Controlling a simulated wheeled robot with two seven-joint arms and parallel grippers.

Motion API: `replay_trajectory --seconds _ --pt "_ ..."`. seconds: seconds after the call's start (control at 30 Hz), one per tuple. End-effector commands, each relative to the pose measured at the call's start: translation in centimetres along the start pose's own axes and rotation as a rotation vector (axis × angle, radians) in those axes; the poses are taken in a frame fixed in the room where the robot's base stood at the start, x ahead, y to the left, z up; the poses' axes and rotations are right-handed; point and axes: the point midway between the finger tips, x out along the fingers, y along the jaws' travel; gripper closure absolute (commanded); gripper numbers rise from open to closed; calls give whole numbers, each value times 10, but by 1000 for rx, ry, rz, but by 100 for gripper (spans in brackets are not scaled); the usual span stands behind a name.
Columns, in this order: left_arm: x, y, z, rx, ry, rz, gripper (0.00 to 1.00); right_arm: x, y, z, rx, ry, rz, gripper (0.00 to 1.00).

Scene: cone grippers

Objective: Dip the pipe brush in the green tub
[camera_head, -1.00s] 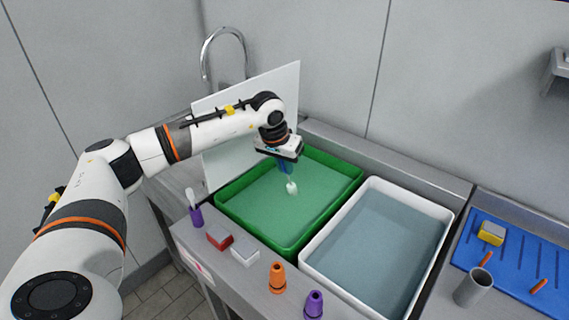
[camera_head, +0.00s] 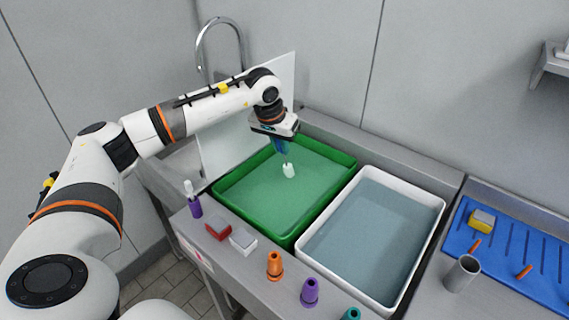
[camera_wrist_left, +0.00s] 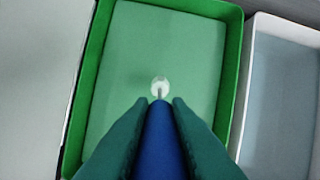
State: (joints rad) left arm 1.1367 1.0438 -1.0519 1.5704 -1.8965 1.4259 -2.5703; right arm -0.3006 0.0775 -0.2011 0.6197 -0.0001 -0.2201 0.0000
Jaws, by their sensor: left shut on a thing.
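The green tub (camera_head: 228,204) holds greenish liquid and stands left of the white tub. My left gripper (camera_head: 281,146) is over the tub, pointing down, shut on the blue cone-shaped handle of the pipe brush. The brush's white head (camera_head: 289,171) points down over the liquid; I cannot tell whether it touches the surface. In the left wrist view, the fingers (camera_wrist_left: 158,115) hold the blue handle (camera_wrist_left: 159,145) between them. The white brush head (camera_wrist_left: 160,87) shows against the liquid, inside the green tub walls (camera_wrist_left: 233,75). My right gripper is not in view.
A white tub (camera_head: 322,266) with bluish liquid is to the right. Along the front edge are a purple holder with a white-headed brush (camera_head: 194,205), red and white blocks, and orange and purple cones (camera_head: 310,292).

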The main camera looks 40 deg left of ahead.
Motion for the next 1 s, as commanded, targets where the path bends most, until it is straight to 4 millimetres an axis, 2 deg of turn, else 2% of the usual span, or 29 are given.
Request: replay_trajectory --seconds 0.03,0.63,1.0 --pt "-7 0 2 0 -1 0 100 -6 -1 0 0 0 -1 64" --pt "-53 -3 16 0 -1 0 100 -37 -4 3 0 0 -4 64" --pt "-54 -3 17 0 -1 0 100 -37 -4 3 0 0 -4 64"
